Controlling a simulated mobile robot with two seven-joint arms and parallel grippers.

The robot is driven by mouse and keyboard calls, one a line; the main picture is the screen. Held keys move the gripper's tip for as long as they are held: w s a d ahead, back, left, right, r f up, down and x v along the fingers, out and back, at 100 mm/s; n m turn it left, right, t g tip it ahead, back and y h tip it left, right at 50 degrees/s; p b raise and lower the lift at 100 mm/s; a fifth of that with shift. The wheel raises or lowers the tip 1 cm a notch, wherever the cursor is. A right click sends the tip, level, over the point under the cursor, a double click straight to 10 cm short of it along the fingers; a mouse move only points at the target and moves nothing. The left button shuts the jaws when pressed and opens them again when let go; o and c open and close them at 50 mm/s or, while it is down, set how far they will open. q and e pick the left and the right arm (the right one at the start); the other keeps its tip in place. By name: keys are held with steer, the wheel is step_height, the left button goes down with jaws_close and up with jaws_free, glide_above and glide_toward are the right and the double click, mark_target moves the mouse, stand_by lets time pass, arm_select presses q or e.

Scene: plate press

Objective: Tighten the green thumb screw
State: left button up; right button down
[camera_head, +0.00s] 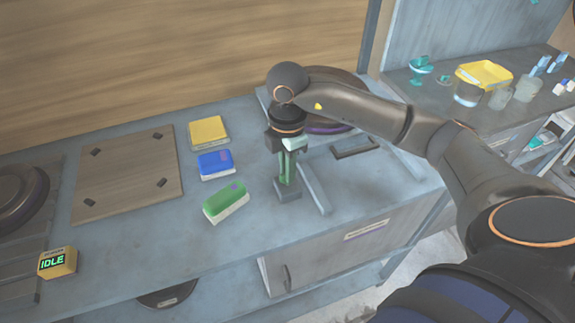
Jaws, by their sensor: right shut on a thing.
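My right gripper (286,146) points straight down over the bench, and its arm comes in from the right. It is shut on the green thumb screw (287,163), which shows as a narrow upright green part below the fingers. The fingers hide its top. The screw stands over a small dark green and grey base (287,191) on the bench. How far the screw is turned in cannot be told. My left gripper is out of view.
Yellow (208,131), blue (215,164) and green (225,202) brushes or blocks lie left of the gripper. A wooden board (128,175) lies farther left. A yellow box reading IDLE (58,262) is at front left. A round dark purple-rimmed object (330,127) is partly hidden behind my arm.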

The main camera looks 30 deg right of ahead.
steer(key=shift+m, duration=0.9)
steer(key=c, duration=0.9)
jaws_free()
step_height(320, 180, up, 13)
steer(key=p, duration=0.1)
steer(key=shift+f+p, duration=0.2)
steer(key=shift+p, duration=0.15)
